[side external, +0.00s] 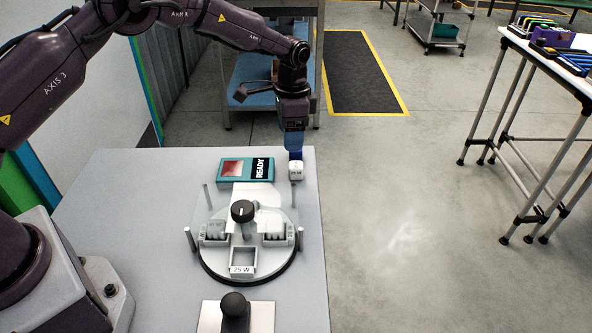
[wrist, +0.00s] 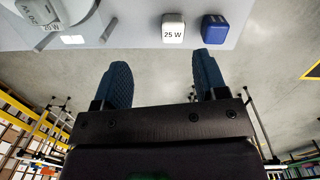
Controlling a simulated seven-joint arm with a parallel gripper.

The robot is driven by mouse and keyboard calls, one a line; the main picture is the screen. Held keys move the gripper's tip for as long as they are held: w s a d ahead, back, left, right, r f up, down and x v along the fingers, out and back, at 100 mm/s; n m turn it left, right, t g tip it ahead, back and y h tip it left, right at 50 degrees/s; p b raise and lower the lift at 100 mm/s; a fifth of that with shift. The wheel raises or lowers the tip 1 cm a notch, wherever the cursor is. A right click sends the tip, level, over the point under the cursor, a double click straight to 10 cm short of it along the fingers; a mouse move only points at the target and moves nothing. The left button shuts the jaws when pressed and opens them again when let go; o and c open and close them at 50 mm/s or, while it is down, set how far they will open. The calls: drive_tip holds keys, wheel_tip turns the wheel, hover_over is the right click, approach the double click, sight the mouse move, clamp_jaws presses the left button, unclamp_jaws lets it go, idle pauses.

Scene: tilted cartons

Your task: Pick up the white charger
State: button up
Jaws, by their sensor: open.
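The white charger (side external: 296,172) is a small block near the table's right edge, beside the teal box. It also shows in the wrist view (wrist: 173,30), with "25 W" on its face, ahead of my fingertips. A blue block (wrist: 214,31) of similar size sits just right of it there. My gripper (wrist: 162,78) is open, its two dark blue fingers spread with nothing between them. In the side view my gripper (side external: 295,152) is just behind and above the white charger; contact cannot be told. The blue block cannot be told apart from my fingers there.
A round fixture (side external: 205,262) with posts, a black knob (side external: 242,211) and an open "25 W" compartment (side external: 242,268) stands mid-table. A teal box (side external: 233,180) marked READY lies behind it. A black-knobbed plate (side external: 263,317) is in front. The table edge is close on the right.

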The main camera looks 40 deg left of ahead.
sight(296, 164)
drive_tip(key=f, duration=0.2)
drive_tip(key=w+f+m, duration=0.2)
drive_tip(key=f, duration=0.1)
drive_tip(key=shift+w+f+t, duration=0.15)
drive_tip(key=shift+f+t, duration=0.15)
drive_tip(key=shift+f, duration=0.05)
drive_tip(key=f, duration=0.5)
drive_tip(key=shift+s+f, duration=0.1)
drive_tip(key=shift+s, duration=0.15)
drive_tip(key=shift+a, duration=0.1)
drive_tip(key=c, duration=1)
